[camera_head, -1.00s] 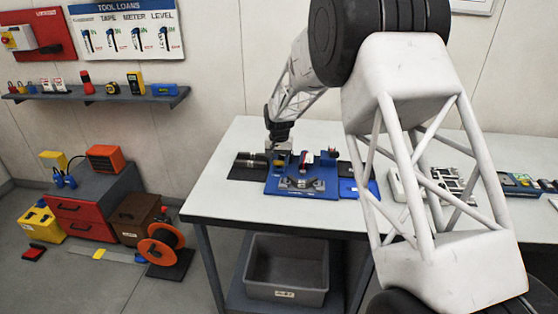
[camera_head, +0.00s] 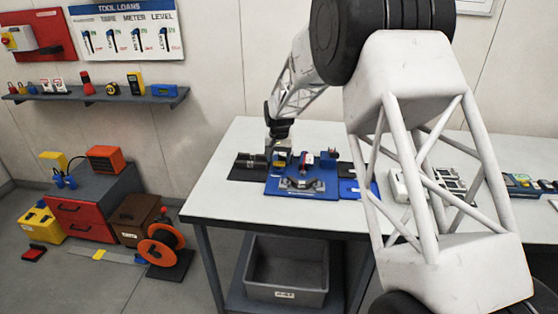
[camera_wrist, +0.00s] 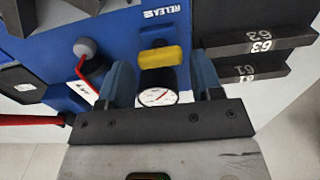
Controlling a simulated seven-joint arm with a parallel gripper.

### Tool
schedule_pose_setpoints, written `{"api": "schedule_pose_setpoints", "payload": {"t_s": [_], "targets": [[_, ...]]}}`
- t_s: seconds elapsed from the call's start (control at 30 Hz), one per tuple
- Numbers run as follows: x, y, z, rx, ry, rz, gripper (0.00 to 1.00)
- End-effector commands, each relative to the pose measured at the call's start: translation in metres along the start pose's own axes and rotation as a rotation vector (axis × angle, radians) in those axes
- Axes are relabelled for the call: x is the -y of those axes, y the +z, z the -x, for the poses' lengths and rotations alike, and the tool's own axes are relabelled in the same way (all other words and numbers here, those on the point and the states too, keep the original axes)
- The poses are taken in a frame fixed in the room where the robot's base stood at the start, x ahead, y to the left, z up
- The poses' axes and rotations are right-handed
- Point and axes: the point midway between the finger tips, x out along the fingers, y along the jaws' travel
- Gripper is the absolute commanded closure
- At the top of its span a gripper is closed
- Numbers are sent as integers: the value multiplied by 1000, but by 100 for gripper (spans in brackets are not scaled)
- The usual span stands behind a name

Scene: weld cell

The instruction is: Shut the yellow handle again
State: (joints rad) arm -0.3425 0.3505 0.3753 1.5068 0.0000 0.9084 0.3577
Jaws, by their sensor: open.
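The yellow handle (camera_wrist: 160,57) is a short bar on a dark round mount on the blue fixture plate (camera_wrist: 125,28), close to the "RELEASE" lettering. It lies crosswise between the fingertips of my gripper (camera_wrist: 160,68) in the wrist view. My gripper is open, with one blue finger on each side of the handle and visible gaps. I cannot tell the height between fingertips and handle. A round white gauge (camera_wrist: 157,97) shows between the fingers, nearer the palm. In the head view my gripper (camera_head: 279,147) points down over the fixture's back left part.
A grey-knobbed part (camera_wrist: 85,48) and a red lever (camera_wrist: 84,72) stand close left of the fingers. Dark stepped blocks marked 63 and 61 (camera_wrist: 245,45) lie to the right. The front left of the table (camera_head: 225,200) is clear.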

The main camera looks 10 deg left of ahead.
Motion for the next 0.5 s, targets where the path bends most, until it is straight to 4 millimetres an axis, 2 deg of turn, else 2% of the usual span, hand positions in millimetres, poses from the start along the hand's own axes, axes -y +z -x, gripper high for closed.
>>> {"api": "schedule_pose_setpoints", "payload": {"t_s": [0.3,0.5], "targets": [[0,0,42,-2,-1,0,40],[0,0,60,-1,0,0,40]]}}
